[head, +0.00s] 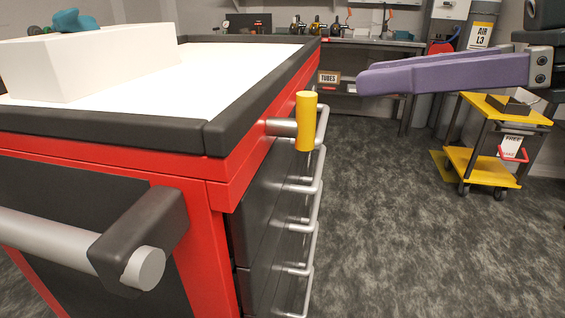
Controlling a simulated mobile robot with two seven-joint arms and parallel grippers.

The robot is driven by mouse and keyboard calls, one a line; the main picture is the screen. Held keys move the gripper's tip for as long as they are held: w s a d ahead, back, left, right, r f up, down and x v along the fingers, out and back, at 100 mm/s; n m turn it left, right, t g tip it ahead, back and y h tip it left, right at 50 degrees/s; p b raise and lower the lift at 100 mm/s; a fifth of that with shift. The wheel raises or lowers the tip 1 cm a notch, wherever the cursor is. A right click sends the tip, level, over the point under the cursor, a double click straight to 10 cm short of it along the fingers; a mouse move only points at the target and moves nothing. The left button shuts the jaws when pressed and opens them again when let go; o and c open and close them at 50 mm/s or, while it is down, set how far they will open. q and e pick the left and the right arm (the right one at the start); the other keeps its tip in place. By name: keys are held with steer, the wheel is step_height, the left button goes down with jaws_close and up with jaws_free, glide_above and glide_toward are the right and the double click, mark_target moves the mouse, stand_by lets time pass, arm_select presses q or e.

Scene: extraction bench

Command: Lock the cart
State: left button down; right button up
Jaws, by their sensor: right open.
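The red and black cart (214,193) fills the left side of the head view, with a white top and several drawers with grey bar handles on its right face. A yellow handle (306,121) stands upright on a grey shaft at the cart's upper right edge, above the drawers. My right gripper (362,80), with purple fingers, is open and empty. It points left from the right side and appears up and to the right of the yellow handle, apart from it in the picture. My left gripper is not in view.
A white box (95,62) with a teal item (74,21) sits on the cart top. A grey push bar (50,237) juts from the near end. A yellow trolley (480,166) with a FREE tag (511,146) stands at right. A bench (375,43) lines the back. Carpet right of the cart is clear.

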steer(key=t+y+b, duration=0.1)
steer(key=y+b, duration=0.1)
steer(key=b, duration=0.7)
glide_toward(306, 94)
steer(key=f, duration=0.2)
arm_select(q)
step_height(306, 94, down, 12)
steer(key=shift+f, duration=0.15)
arm_select(e)
steer(key=shift+n+y, duration=0.3)
steer(key=shift+n, duration=0.1)
steer(key=x, duration=1)
steer(key=shift+w+r, duration=0.15)
steer(key=shift+r, duration=0.25)
jaws_close()
